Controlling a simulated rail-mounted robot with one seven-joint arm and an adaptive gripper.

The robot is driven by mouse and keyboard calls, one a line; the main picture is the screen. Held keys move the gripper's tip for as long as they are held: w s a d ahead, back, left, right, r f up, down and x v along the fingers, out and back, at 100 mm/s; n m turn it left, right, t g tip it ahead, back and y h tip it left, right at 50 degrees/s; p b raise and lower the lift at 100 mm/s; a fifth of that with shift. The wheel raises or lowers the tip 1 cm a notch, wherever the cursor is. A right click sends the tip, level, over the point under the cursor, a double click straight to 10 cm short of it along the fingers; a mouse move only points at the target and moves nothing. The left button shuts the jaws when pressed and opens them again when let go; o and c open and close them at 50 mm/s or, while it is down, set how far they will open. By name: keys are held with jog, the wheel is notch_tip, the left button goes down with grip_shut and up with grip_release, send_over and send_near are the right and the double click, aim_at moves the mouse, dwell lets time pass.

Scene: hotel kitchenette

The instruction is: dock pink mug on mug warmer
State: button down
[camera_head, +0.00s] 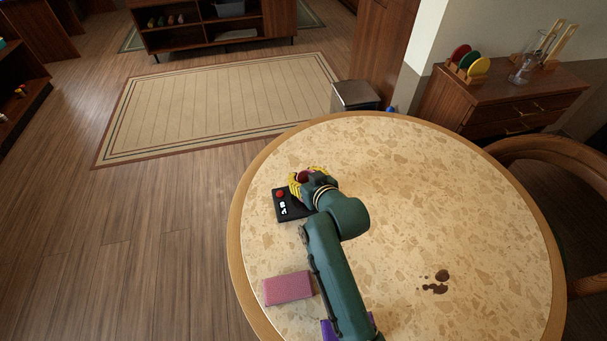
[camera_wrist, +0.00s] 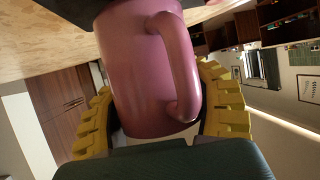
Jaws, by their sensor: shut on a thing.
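The pink mug (camera_wrist: 140,75) fills the middle of the wrist view, with its handle on the right side. My gripper's yellow fingers (camera_wrist: 160,110) are shut around the mug, one on each side. In the head view, only a little of the mug (camera_head: 306,175) shows between the fingers of my gripper (camera_head: 308,182). The black mug warmer (camera_head: 292,210) lies on the round table, with a red round mark and white markings on its visible part. The mug is over its far part. A dark surface borders the mug's end in the wrist view; I cannot tell whether they touch.
A pink block (camera_head: 288,288) lies on the table (camera_head: 420,190) near its left edge. A purple thing (camera_head: 328,331) is partly hidden by my arm. Dark brown spots (camera_head: 437,283) mark the right side. A chair (camera_head: 560,150) stands at right.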

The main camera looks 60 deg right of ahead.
jog(key=shift+f+b, duration=0.3)
jog(key=shift+f, duration=0.25)
jog(key=c, duration=0.7)
grip_release()
jog(key=shift+o, duration=0.2)
jog(key=shift+f, duration=0.1)
jog(key=shift+s+a+r+p, duration=0.2)
jog(key=shift+s+r+p, duration=0.15)
jog(key=shift+p, duration=0.3)
jog(key=p+v, duration=0.3)
jog(key=shift+r, duration=0.1)
jog(key=p+v, duration=0.6)
jog(key=v, duration=0.1)
